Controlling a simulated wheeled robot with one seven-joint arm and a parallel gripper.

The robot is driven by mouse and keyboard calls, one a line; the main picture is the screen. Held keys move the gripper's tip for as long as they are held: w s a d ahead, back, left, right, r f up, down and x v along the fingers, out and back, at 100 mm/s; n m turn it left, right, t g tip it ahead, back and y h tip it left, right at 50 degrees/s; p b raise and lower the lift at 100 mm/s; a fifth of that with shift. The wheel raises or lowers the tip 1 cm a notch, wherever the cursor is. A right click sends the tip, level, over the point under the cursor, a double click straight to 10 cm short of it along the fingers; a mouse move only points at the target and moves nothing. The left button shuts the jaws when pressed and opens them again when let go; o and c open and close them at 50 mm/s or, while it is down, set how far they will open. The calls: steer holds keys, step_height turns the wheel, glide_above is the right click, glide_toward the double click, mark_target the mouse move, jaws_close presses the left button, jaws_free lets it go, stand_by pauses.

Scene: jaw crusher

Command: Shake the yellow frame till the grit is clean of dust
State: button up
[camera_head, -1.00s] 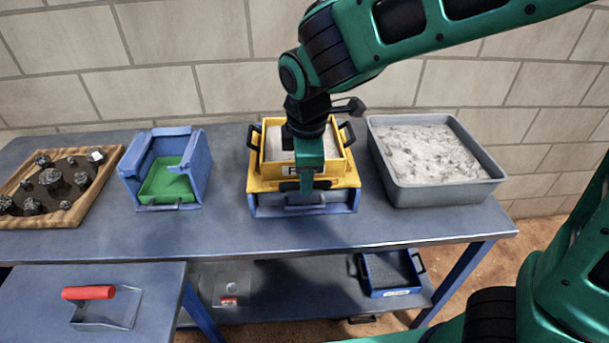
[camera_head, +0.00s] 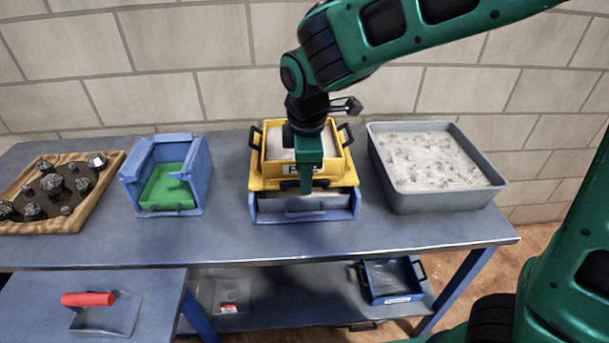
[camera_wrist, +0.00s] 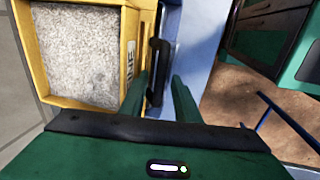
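The yellow frame (camera_head: 270,168) sits on top of a blue tray (camera_head: 275,207) on the bench. Pale, speckled grit (camera_wrist: 80,52) fills the frame in the wrist view; dust on it is too fine to judge. The frame has black handles at its sides and front. My wrist hides part of the grit in the head view.
A grey bin (camera_head: 440,195) of pale speckled material stands to the right. A blue open box with a green floor (camera_head: 165,190) and a wooden tray (camera_head: 75,215) of dark rocks stand left. A red-handled scoop (camera_head: 88,299) lies on the lower table; a blue tray (camera_head: 392,280) is on the shelf.

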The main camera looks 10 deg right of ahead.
stand_by(0.3)
step_height(320, 180, up, 10)
steer(key=s, duration=0.2)
steer(key=shift+r, duration=0.25)
steer(key=s+d+f+m+g, duration=0.1)
steer(key=s+d+f+m, duration=0.1)
steer(key=d+m, duration=0.65)
steer(key=s+d+f+m, duration=0.1)
steer(key=s+d+m, duration=0.2)
steer(key=d, duration=1.1)
steer(key=s+d+f+m, duration=0.3)
steer(key=s+d+m, duration=0.3)
steer(key=s, duration=0.2)
steer(key=s+d+f+m+g, duration=0.1)
steer(key=s+d+f+m, duration=0.2)
steer(key=s+d+m, duration=0.3)
steer(key=shift+s, duration=1.05)
